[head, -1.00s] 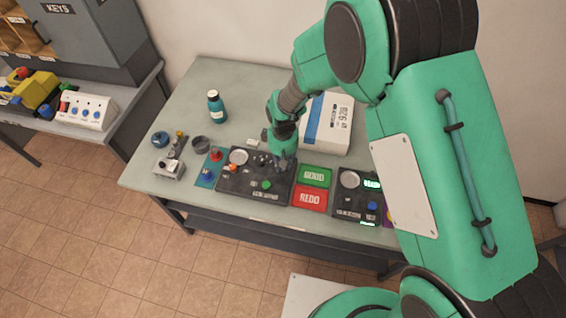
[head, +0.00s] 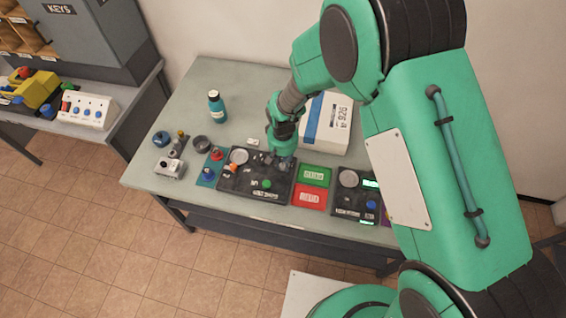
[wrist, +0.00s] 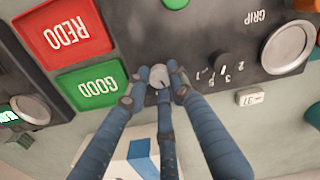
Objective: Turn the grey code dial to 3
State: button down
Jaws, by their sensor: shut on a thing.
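In the wrist view a small round grey dial (wrist: 159,76) sits on the dark panel, with a dark mark on its near side. My gripper (wrist: 160,84) has its blue fingers closed around this dial. Any numbers around it are hidden by the fingers, so I cannot read its setting. In the head view my gripper (head: 284,164) is down at the right end of the dark panel (head: 240,187), and the dial is hidden there.
Beside the dial is a black knob (wrist: 218,60) with numbers around it, then a round pale disc marked GRIP (wrist: 287,47). Green GOOD (wrist: 93,86) and red REDO (wrist: 63,37) trays lie on the other side. A white box (head: 328,122) stands behind my gripper.

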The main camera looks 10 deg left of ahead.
aim_at(283, 165)
jog(key=c, duration=1.5)
grip_release()
jog(key=shift+r, duration=6)
jog(key=shift+r, duration=0.1)
